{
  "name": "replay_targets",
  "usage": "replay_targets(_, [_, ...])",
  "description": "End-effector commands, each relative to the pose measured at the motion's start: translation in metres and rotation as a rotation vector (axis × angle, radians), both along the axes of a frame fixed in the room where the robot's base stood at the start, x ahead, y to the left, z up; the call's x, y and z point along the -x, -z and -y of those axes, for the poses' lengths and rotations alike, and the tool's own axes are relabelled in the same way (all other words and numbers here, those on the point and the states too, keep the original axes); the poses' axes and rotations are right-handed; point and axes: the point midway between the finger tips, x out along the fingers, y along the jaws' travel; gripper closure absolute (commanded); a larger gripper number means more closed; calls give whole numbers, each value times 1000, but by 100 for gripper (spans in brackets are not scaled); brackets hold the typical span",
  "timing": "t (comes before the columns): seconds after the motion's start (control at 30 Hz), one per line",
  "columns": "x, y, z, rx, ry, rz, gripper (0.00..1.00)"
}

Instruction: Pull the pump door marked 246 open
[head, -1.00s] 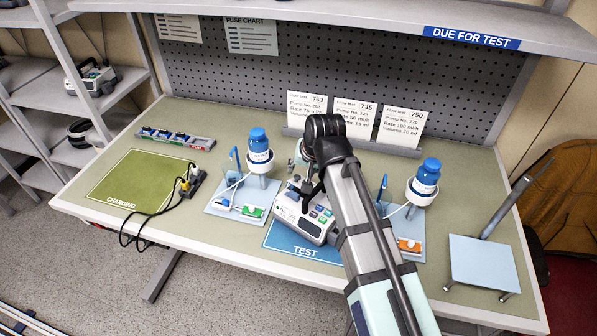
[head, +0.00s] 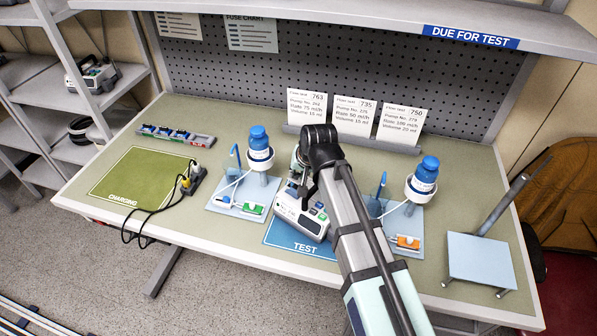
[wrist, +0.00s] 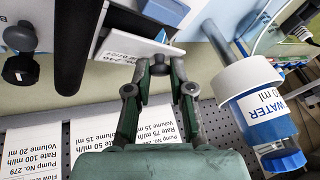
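The white-and-grey infusion pump (head: 301,217) sits on the blue TEST mat (head: 292,240), partly covered by my arm. Its small screen and buttons face the front; I cannot read its number in the head view. In the wrist view a white panel (wrist: 138,48) with an upside-down printed label lies just beyond my gripper (wrist: 160,69). The fingertips are a little apart, with a small grey rounded piece between them. I cannot tell whether they grip it or how far the door stands open. In the head view my gripper is mostly hidden behind my wrist.
Stands with blue-capped water bottles flank the pump, left (head: 258,150) and right (head: 424,176). Cards (head: 354,116) stand in a rack behind. A green CHARGING mat (head: 140,180) and black-cabled plugs (head: 190,180) lie left; a light-blue stand (head: 481,262) is right.

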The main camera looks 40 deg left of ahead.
Motion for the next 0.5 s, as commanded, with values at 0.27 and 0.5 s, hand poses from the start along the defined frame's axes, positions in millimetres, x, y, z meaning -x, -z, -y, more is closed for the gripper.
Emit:
replay_targets(0.27, [-2, -1, 0, 1, 0, -15, 100])
replay_targets(0.5, [-8, -6, -1, -2, 1, -106, 100])
